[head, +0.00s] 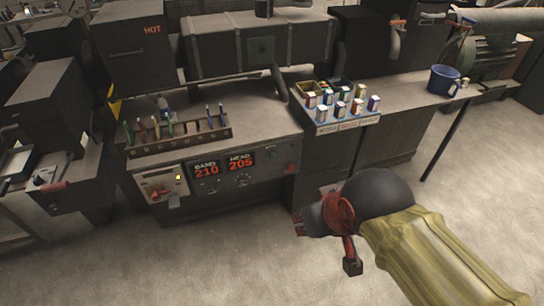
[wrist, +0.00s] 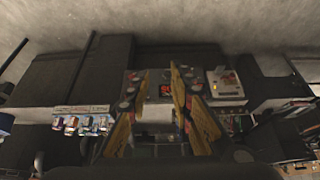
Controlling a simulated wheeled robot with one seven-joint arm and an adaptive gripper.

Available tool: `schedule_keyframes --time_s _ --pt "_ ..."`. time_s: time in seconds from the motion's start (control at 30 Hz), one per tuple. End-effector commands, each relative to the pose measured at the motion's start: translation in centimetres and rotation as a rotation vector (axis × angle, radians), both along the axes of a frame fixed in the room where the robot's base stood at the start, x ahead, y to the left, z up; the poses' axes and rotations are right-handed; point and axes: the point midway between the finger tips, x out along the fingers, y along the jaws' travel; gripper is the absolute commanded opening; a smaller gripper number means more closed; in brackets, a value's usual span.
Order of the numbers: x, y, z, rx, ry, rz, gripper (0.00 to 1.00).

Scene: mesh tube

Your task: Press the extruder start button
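The extruder's front control panel (head: 225,178) carries red displays reading BAND 210 and HEAD 205, with dark knobs below. At its right end are a small green button (head: 273,170) and a red one (head: 291,168); their labels are too small to read. My gripper (head: 299,225) is in front of the machine, below and right of the panel, apart from it. In the wrist view the two yellowish fingers (wrist: 160,88) are spread with a gap and nothing held. The panel, seen inverted, lies beyond them and is partly hidden by the fingers.
A pale box with a red switch and yellow light (head: 163,187) is on the panel's left. A tool rack (head: 180,143) stands above. A tray of small cartons (head: 343,125) and a blue bucket (head: 443,79) are to the right. The floor (head: 230,260) in front is clear.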

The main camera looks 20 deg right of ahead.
Motion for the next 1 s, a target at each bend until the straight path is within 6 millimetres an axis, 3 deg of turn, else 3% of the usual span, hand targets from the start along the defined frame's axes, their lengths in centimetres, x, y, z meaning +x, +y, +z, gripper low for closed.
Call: schedule_keyframes --time_s 0.37,1.0 --pt "0.0 0.0 0.0 0.0 0.0 0.0 0.0" --pt "0.0 0.0 0.0 0.0 0.0 0.0 0.0"
